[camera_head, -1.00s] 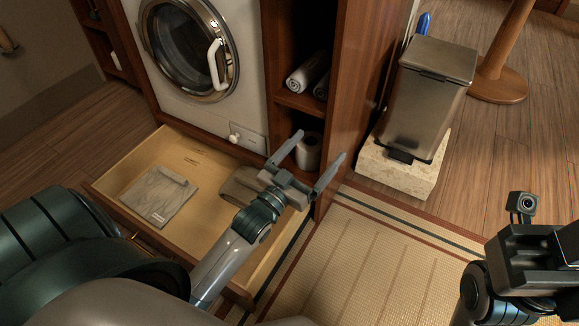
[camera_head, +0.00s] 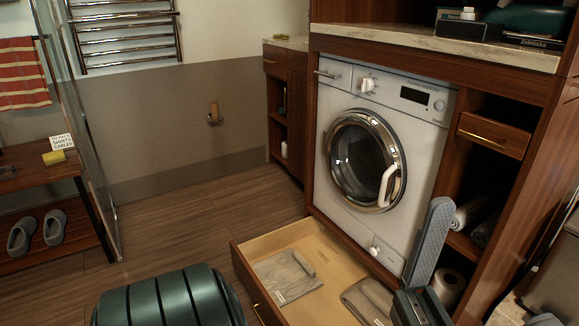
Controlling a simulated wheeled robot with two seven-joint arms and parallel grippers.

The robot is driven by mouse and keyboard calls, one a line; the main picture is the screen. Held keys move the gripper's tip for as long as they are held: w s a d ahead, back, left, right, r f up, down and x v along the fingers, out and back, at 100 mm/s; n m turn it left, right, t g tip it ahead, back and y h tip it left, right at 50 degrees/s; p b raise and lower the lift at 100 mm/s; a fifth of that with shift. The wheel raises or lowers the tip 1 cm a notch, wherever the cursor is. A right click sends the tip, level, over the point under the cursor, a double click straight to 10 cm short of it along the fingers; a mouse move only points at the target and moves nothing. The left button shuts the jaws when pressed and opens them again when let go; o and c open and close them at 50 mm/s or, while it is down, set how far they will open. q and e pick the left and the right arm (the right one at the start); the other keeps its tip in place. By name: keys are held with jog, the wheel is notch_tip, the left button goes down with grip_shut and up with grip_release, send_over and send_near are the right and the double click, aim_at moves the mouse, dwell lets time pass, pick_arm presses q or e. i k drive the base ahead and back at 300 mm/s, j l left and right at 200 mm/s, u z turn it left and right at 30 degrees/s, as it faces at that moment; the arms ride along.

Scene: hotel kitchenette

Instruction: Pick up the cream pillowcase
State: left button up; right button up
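I cannot pick out a cream pillowcase with certainty. The open drawer (camera_head: 242,262) under the washing machine holds a flat grey folded cloth (camera_head: 283,280) with a small pale label on its left side. A second grey-brown folded cloth (camera_head: 366,303) lies at its right, cut off by the frame's bottom.
The washing machine (camera_head: 413,140) has its round door shut. Rolled towels (camera_head: 468,212) and a paper roll (camera_head: 449,285) sit in the shelf column at right. A bench (camera_head: 40,167) with slippers (camera_head: 38,232) stands at far left. The wooden floor between is clear.

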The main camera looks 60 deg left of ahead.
aim_at(288, 276)
jog(key=i, duration=0.45)
jog(key=u, duration=2.25)
jog(key=i+l, duration=0.05)
